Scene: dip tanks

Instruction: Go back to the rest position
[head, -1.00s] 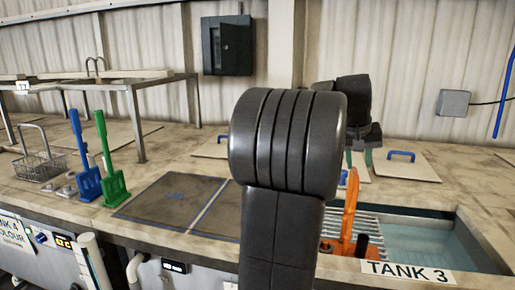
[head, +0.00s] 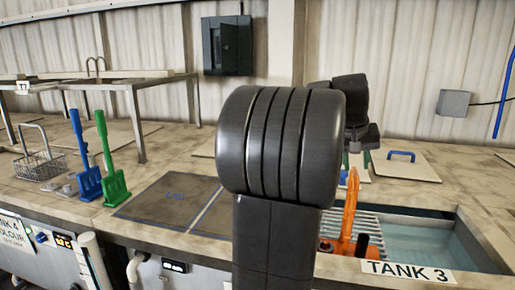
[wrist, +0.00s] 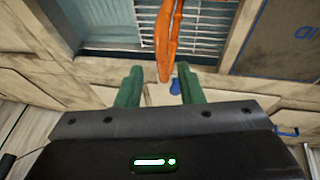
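My gripper (wrist: 159,76) shows in the wrist view with its two green fingers apart and nothing clamped between them. In the head view its green fingers (head: 356,159) show beyond my arm, and the rest is largely hidden. An orange handled tool (head: 348,220) stands upright at the rack in Tank 3. It also shows in the wrist view (wrist: 166,35), its end seen in line with the gap between my fingers. I see no contact between them.
Tank 3 (head: 415,243) is open with liquid in it. A green paddle (head: 115,185), a blue paddle (head: 89,182) and a wire basket (head: 38,166) stand at left. Dark flat covers (head: 165,200) and a blue-handled lid (head: 405,168) lie on the worktop.

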